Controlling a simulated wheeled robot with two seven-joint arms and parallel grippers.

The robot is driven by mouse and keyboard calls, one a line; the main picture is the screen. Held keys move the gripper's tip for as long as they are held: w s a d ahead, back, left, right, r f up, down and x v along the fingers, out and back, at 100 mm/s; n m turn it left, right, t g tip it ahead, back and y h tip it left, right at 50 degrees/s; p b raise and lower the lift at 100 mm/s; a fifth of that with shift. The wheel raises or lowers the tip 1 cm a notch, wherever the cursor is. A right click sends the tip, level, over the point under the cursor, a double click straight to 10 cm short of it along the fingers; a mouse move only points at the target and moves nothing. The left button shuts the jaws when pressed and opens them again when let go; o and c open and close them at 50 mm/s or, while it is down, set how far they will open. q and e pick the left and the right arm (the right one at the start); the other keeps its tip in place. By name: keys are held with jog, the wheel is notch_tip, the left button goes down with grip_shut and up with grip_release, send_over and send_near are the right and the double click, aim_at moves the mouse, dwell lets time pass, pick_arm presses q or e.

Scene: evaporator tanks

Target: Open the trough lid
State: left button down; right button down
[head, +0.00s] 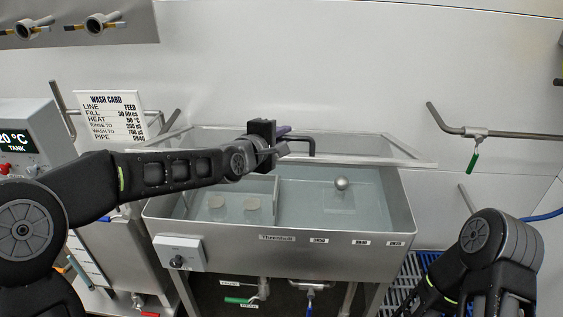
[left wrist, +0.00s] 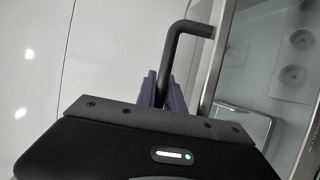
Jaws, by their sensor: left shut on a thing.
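The steel trough (head: 330,238) stands in the middle of the head view, with water inside. Its lid (head: 408,152) is a pale framed panel at the trough's rear top; its exact tilt is hard to judge. A dark bent handle (head: 313,148) sits on the lid. It also shows in the left wrist view (left wrist: 176,42), beside the lid's metal edge. My left gripper (head: 283,140) reaches over the trough from the left and is shut on the handle. Its purple fingers (left wrist: 164,88) flank the bar. My right arm is folded at the lower right; its fingers are not discernible.
A control box (head: 180,251) is on the trough's front left. A round silver float (head: 341,184) and pale discs (head: 252,204) are inside. A wash card (head: 113,117) and tank unit (head: 28,138) stand left. A wall pipe with a green-handled valve (head: 473,160) is right.

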pick_arm(q)
jog(key=w+r+p, duration=0.2)
jog(key=w+r, duration=0.2)
jog(key=r, duration=0.3)
jog(key=shift+w, duration=0.4)
jog(key=shift+a+f, duration=0.1)
